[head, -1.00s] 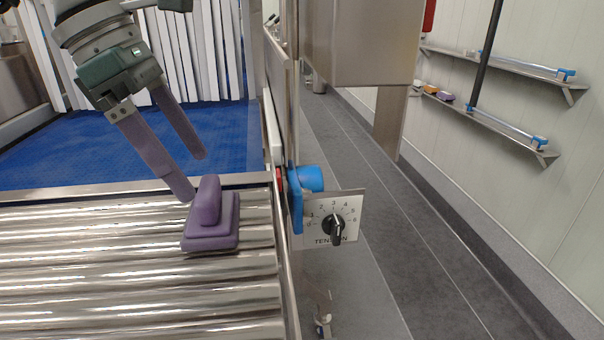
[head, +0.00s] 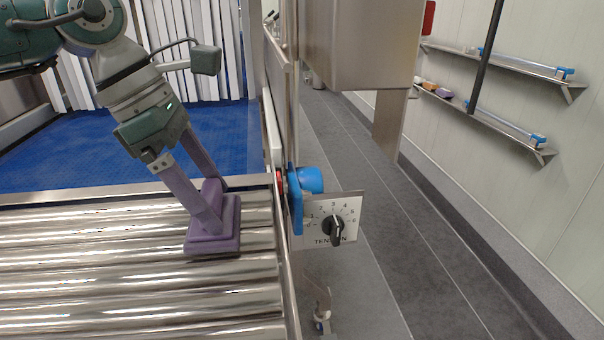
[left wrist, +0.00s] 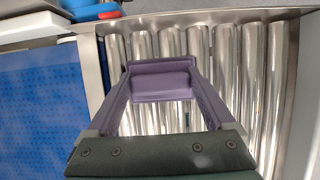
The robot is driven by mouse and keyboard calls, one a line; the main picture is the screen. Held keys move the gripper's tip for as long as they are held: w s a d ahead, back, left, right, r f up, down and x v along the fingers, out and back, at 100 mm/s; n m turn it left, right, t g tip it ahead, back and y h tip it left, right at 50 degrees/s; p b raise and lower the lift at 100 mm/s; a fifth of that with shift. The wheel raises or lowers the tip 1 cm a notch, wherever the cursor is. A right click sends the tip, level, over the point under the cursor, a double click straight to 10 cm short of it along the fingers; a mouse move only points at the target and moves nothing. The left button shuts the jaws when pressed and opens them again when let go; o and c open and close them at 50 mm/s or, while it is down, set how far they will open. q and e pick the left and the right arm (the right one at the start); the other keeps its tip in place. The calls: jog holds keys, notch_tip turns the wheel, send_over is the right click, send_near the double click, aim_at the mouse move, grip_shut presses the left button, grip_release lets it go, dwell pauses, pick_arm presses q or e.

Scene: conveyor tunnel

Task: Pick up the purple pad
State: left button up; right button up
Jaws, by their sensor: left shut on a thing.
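The purple pad (head: 228,236) has a flat base with a raised grip on top. It lies on the shiny metal rollers near the right side of the conveyor. My left gripper (head: 214,204), with purple fingers, comes down from the upper left and is shut on the pad's raised grip. In the left wrist view the pad (left wrist: 162,82) sits between the two fingertips (left wrist: 163,85). The fingers hide part of the grip in the head view. My right gripper is not in view.
The rollers (head: 110,280) have free room left of the pad. A blue belt (head: 100,165) and white strip curtain lie behind. A tension dial plate (head: 346,215) and blue knob (head: 311,180) are on the frame at right. Wall shelves (head: 500,120) stand farther right.

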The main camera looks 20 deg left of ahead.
aim_at(208, 191)
pick_arm(q)
jog(key=c, duration=0.4)
jog(key=shift+o, duration=0.2)
jog(key=shift+r, duration=0.2)
notch_tip(208, 191, up, 20)
jog(key=b, duration=0.1)
jog(key=shift+f, duration=0.15)
